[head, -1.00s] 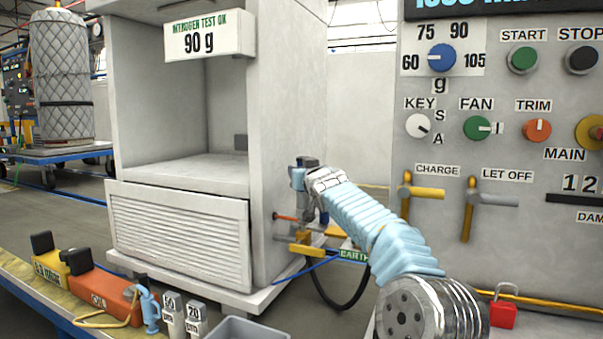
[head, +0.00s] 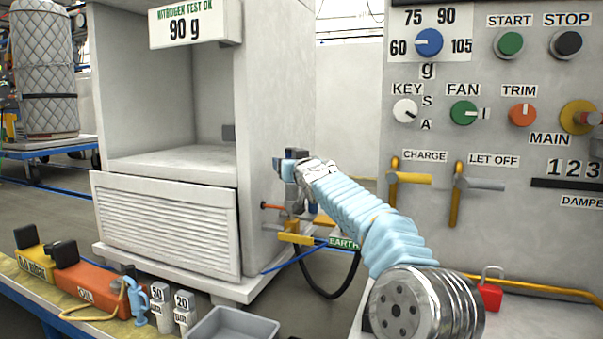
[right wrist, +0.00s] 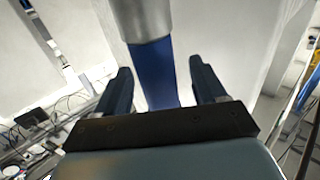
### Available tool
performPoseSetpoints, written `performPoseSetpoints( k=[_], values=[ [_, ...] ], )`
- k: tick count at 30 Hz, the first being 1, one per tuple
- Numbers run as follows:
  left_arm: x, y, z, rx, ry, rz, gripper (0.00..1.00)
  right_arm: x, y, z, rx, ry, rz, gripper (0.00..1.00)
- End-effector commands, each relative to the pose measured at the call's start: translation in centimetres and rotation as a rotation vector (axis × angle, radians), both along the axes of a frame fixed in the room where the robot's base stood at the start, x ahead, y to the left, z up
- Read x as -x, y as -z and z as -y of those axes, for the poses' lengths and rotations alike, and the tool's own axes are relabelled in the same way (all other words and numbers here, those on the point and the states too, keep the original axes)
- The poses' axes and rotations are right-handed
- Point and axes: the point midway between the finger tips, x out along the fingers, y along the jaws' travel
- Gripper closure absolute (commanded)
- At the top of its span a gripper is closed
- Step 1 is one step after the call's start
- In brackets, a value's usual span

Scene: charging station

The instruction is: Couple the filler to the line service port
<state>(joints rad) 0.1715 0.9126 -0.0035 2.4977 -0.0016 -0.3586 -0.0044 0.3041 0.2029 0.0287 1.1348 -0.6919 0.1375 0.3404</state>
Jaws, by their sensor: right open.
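My right arm comes in from the lower right of the head view, and its gripper (head: 289,168) is beside the right wall of the white cabinet (head: 262,110). In the right wrist view the gripper (right wrist: 161,82) is open, with one dark finger on each side of a blue cylinder (right wrist: 155,70) with a silver collar. Whether this is the filler or part of the port, I cannot tell. Below the gripper, a copper-coloured stub (head: 272,206) and yellow fitting (head: 295,238) show at the cabinet wall; my arm partly hides this area. My left gripper is out of view.
A control panel (head: 475,140) with knobs and levers stands on the right. A black hose (head: 325,292) hangs below the EARTH label (head: 343,243). The bench at lower left holds an orange OIL case (head: 88,288), small bottles (head: 162,305) and a grey tray (head: 235,322).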

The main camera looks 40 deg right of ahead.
Motion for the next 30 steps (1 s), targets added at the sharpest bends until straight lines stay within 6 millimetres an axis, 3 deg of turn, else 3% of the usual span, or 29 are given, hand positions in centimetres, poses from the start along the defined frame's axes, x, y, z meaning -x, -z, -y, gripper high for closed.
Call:
performPoseSetpoints(
  k=[1, 6, 13, 19, 30],
  values=[
    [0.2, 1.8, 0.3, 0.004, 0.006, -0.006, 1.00, 1.4, 0.6, -0.6, 0.002, -0.001, 0.007, 0.30],
    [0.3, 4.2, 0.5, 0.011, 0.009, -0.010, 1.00, 5.7, 0.6, -2.3, 0.002, -0.002, 0.009, 0.30],
    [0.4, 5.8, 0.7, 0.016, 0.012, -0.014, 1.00, 10.1, 0.3, -4.0, 0.000, 0.000, 0.006, 0.30],
    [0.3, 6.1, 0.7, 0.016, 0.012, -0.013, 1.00, 11.6, 0.1, -4.6, 0.000, 0.000, 0.004, 0.30],
    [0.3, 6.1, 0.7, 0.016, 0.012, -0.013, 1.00, 11.6, 0.0, -4.7, 0.001, 0.000, 0.004, 0.30]
  ],
)
